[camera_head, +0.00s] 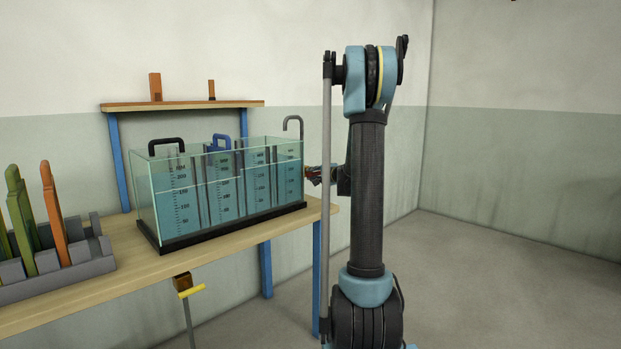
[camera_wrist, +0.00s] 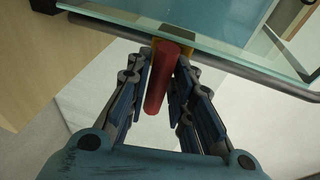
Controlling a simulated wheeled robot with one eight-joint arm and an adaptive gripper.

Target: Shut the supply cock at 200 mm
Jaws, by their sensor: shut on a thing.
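The supply cock's red handle (camera_wrist: 163,80) lies between my gripper's fingers in the wrist view, beside the glass wall and a grey pipe (camera_wrist: 210,47). A yellow-orange piece shows behind it. My gripper (camera_wrist: 162,68) is shut on the red handle. In the head view my gripper (camera_head: 314,175) is at the right end of the glass flume (camera_head: 151,212), where the cock is mostly hidden. The flume holds blue water and has upright scales (camera_head: 181,195) marked in steps of 50. I cannot read the water level against the 200 mark exactly.
The flume stands on a wooden bench (camera_head: 125,267). A grey rack (camera_head: 60,287) with green and orange boards stands at left. The floor at right is clear.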

